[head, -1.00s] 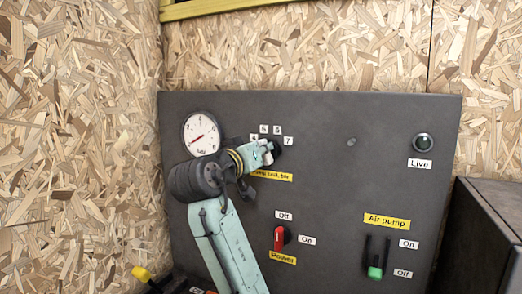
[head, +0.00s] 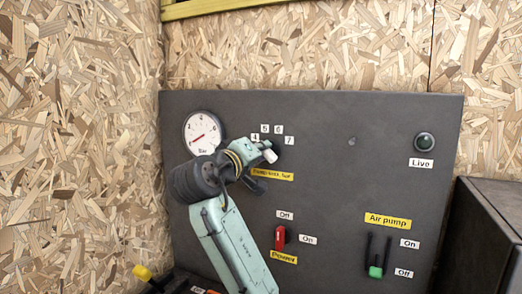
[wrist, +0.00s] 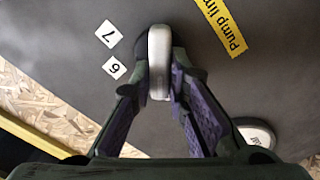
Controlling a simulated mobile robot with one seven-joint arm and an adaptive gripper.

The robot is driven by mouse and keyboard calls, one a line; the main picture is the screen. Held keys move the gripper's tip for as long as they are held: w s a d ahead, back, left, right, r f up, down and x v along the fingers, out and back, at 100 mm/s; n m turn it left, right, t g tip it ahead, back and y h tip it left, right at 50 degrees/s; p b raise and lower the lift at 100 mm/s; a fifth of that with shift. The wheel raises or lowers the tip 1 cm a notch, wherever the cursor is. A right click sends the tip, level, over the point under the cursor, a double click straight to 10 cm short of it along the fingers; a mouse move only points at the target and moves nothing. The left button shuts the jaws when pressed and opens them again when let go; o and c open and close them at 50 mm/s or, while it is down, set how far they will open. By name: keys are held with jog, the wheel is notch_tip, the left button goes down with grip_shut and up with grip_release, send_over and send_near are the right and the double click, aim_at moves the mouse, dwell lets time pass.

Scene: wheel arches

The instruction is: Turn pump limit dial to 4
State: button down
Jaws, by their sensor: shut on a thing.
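The pump limit dial shows as a rounded grey-white knob (wrist: 159,62) in the wrist view, between my two fingers. My gripper (wrist: 161,85) is shut on this knob. In the wrist view the labels 6 (wrist: 114,68) and 7 (wrist: 108,34) lie to the left of it. In the head view my gripper (head: 268,151) is at the panel just below the labels 4 (head: 255,137), 5 (head: 265,128), 6 (head: 278,129) and 7 (head: 289,140), and covers most of the dial. I cannot tell which number the dial points to.
The round pressure gauge (head: 202,132) is left of the dial, close to my wrist. The red power switch (head: 279,238) is below, the green-tipped air pump lever (head: 376,271) lower right, and the live lamp (head: 424,142) upper right. A dark box (head: 490,230) stands at the right.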

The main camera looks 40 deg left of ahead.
jog(key=shift+a+n, duration=0.1)
jog(key=shift+n, duration=1)
jog(key=shift+f, duration=0.1)
jog(key=c, duration=1.6)
grip_release()
jog(key=shift+o, duration=0.2)
jog(key=v, duration=1.2)
